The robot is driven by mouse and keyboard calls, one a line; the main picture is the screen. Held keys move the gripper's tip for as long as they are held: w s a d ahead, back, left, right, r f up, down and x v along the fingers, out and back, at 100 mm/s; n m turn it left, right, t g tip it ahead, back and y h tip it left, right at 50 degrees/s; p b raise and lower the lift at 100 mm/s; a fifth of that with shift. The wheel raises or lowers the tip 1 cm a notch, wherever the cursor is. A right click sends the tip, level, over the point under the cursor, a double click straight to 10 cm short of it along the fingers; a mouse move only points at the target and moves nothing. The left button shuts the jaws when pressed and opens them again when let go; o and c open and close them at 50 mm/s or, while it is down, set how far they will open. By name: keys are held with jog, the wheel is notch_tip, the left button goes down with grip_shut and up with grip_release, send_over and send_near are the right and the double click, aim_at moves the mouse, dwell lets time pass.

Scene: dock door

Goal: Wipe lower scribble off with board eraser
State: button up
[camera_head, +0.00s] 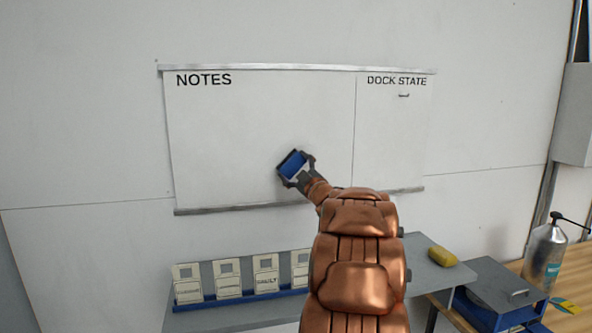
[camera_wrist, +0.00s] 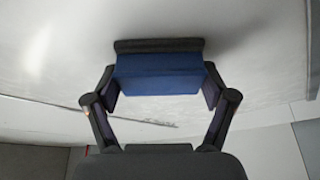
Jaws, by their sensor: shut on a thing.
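My gripper (camera_head: 296,170) is shut on a blue board eraser (camera_head: 291,164) with a dark felt pad. In the wrist view the eraser (camera_wrist: 158,75) sits between both fingers, its dark pad against or very near the white board (camera_head: 240,130). The eraser is in the lower middle of the NOTES section. A small dark mark (camera_head: 404,95) is under the DOCK STATE heading at the upper right of the board.
Below the board, a grey shelf (camera_head: 425,277) carries a blue rack (camera_head: 235,302) with several white cards and a yellow object (camera_head: 442,256). At the right, a blue-grey box (camera_head: 500,290) and a metal bottle (camera_head: 545,255) stand on a wooden bench.

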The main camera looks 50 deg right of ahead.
aim_at(254, 163)
jog(key=shift+w+a+b, duration=1.05)
jog(key=shift+a, duration=0.35)
jog(key=shift+w+a+b, duration=1.05)
jog(key=shift+a, duration=0.3)
jog(key=shift+w+a+b, duration=1.05)
jog(key=shift+a, duration=0.35)
jog(key=shift+s, duration=0.1)
jog(key=shift+s+a+b, duration=0.3)
jog(key=shift+s+a, duration=0.6)
jog(key=shift+s, duration=0.3)
jog(key=shift+s+a+b, duration=0.3)
jog(key=shift+s+a, duration=0.6)
jog(key=shift+s, duration=0.25)
jog(key=shift+s+a, duration=0.9)
jog(key=shift+s, duration=0.3)
